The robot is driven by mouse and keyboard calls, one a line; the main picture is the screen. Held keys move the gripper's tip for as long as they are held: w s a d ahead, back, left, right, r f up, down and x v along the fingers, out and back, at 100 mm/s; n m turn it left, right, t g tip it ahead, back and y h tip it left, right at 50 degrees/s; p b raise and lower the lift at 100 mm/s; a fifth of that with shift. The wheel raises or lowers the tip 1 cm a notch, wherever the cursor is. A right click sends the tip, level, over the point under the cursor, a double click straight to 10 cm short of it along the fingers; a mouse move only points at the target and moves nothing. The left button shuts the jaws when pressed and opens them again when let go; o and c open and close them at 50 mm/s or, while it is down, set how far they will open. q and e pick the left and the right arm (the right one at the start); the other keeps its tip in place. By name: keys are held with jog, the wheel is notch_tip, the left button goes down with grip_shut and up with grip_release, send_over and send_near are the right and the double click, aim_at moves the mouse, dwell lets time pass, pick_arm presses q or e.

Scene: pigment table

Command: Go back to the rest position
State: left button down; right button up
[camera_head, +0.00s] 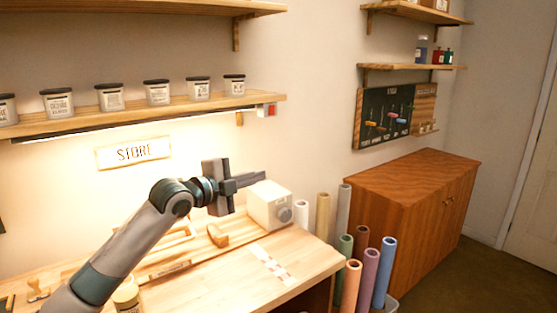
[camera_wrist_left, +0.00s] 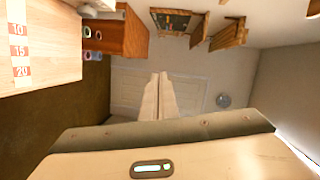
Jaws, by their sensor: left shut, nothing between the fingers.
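My left arm comes in from the lower left. My left gripper (camera_head: 258,179) is raised in the air above the wooden worktable (camera_head: 215,275), in front of the wall, and points to the right. Its fingers are shut with nothing between them. In the left wrist view the shut fingers (camera_wrist_left: 159,95) stand side by side against the room and a pale door. My right gripper is in neither view.
A white box with a round knob (camera_head: 268,205) stands just below and right of my gripper. Several coloured rolls (camera_head: 369,275) stand upright beyond the table's right edge. A shelf (camera_head: 150,114) with several jars runs above. A wooden cabinet (camera_head: 410,205) stands at right.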

pick_arm(q)
jog(key=s+a+f+n+g+y, duration=0.1)
jog(key=s+f+n, duration=0.2)
jog(key=s+f, duration=0.65)
jog(key=s+a+f+n+g+y, duration=0.15)
jog(key=s+f+n, duration=0.3)
jog(key=f, duration=0.95)
jog(key=s+f+n+g+y, duration=0.1)
jog(key=s+f+n+y, duration=0.15)
jog(key=s+f, duration=0.7)
jog(key=s+a+f+n+g+y, duration=0.2)
jog(key=s+a+f+n, duration=0.25)
jog(key=s, duration=0.65)
jog(key=s+a+f+n+g+y, duration=0.25)
jog(key=s+a+f, duration=0.25)
jog(key=s, duration=0.5)
jog(key=s+a+f+n+g+y, duration=0.1)
jog(key=s+a+f+n, duration=0.35)
jog(key=s, duration=0.65)
notch_tip(320, 180, down, 28)
jog(key=f+g, duration=0.1)
jog(key=s+a+f+g, duration=0.1)
jog(key=s+a+f, duration=0.2)
jog(key=s+f, duration=1.5)
jog(key=shift+s+g, duration=0.4)
jog(key=shift+m, duration=0.25)
